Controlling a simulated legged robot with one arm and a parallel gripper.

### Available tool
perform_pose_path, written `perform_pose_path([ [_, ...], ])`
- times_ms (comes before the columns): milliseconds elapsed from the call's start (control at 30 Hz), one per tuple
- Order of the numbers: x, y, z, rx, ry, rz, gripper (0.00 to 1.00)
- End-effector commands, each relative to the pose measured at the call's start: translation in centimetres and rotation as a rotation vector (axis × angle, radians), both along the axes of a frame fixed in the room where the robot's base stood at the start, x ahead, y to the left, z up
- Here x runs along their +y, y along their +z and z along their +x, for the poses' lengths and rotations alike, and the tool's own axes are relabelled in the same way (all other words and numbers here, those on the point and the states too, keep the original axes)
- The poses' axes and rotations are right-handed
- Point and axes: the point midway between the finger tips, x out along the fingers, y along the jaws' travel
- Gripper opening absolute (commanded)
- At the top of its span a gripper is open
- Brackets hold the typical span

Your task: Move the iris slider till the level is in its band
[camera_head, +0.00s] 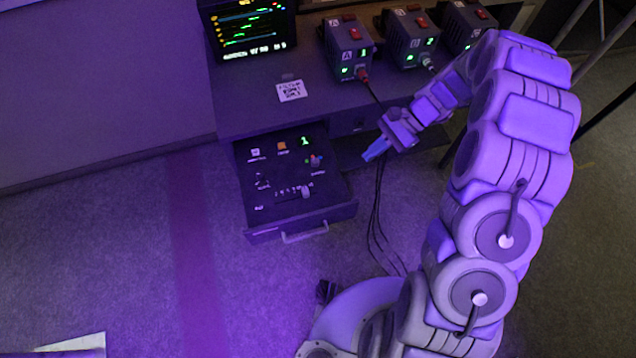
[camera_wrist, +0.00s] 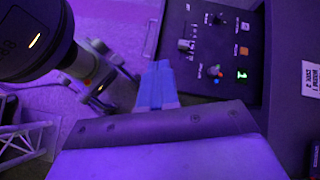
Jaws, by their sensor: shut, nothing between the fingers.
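The iris slider (camera_head: 306,192) is a small pale knob on a scale near the front right of the control panel in an open drawer (camera_head: 262,232). In the wrist view a pale knob on the panel (camera_wrist: 186,44) appears to be the same slider. The monitor (camera_head: 248,28) at the top shows coloured traces; I cannot read its level or band. My gripper (camera_head: 375,150) is shut and empty, to the right of the drawer and apart from the slider. Its blue fingers (camera_wrist: 158,85) show in the wrist view, beside the panel's edge.
Grey boxes with red switches (camera_head: 348,48) stand on the desk behind. Black cables (camera_head: 377,215) hang right of the drawer.

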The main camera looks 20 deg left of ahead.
Motion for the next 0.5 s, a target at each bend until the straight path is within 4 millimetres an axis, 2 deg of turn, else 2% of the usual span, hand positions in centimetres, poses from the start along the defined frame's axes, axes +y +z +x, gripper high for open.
perform_pose_path([
  [33,0.3,-1.5,0.6,0.028,-0.023,0.008,0.0],
  [300,2.1,-8.7,3.2,0.147,-0.148,0.043,0.0],
  [500,2.7,-13.7,4.0,0.228,-0.23,0.066,0.0],
])
